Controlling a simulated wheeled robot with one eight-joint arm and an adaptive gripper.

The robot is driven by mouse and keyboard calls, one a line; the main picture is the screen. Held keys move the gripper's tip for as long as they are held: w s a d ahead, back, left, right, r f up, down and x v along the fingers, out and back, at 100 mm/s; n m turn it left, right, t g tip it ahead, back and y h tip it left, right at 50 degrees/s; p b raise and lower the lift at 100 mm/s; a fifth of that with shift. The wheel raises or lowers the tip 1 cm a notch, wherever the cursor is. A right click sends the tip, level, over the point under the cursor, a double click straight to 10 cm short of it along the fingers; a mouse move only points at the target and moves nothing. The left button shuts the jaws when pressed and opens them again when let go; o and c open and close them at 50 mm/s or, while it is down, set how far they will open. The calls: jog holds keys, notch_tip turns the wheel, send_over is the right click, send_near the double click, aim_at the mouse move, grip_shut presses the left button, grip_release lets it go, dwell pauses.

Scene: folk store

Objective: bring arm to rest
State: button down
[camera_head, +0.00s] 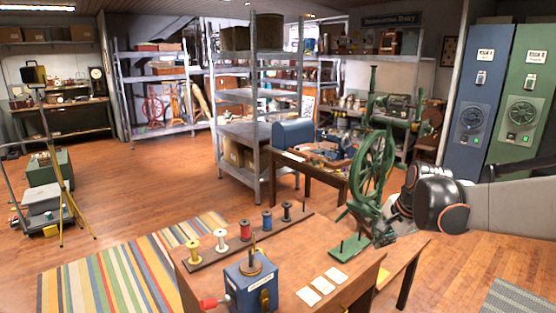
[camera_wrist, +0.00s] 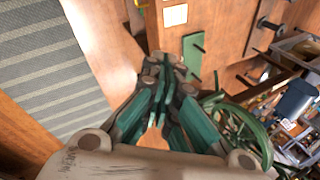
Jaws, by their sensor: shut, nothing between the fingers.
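My arm reaches in from the right edge in the head view, and my gripper (camera_head: 384,237) hangs at its end, pointing down beside the right end of the wooden table (camera_head: 225,262). In the wrist view the green fingers of my gripper (camera_wrist: 164,68) are drawn together, with nothing seen between them. The green spinning wheel (camera_head: 370,172) stands close behind and left of my wrist in the head view. It also shows to the right of the fingers in the wrist view (camera_wrist: 245,125). I cannot tell the exact gap between them.
On the table are a green plate (camera_head: 349,247), white cards (camera_head: 322,284), a row of thread spools (camera_head: 245,230) and a blue box (camera_head: 251,287). A dark table (camera_head: 290,168) and metal shelves (camera_head: 236,130) stand behind. Open floor (camera_head: 470,255) lies at the right.

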jog(key=s+a+r+n+t, duration=0.1)
jog(key=s+a+r+n, duration=0.2)
jog(key=s, duration=0.5)
jog(key=s+a+r+n, duration=0.2)
jog(key=s+a+n, duration=0.25)
jog(key=s, duration=0.25)
jog(key=s+f+n, duration=0.2)
jog(key=s+n, duration=0.1)
jog(key=s, duration=0.3)
jog(key=s+a+f+n+t, duration=0.1)
jog(key=s+f+n, duration=0.1)
jog(key=s+n, duration=0.2)
jog(key=s, duration=0.2)
jog(key=shift+s+a+f+h+b, duration=0.3)
jog(key=shift+f+h+b, duration=0.05)
jog(key=shift+h+b, duration=0.05)
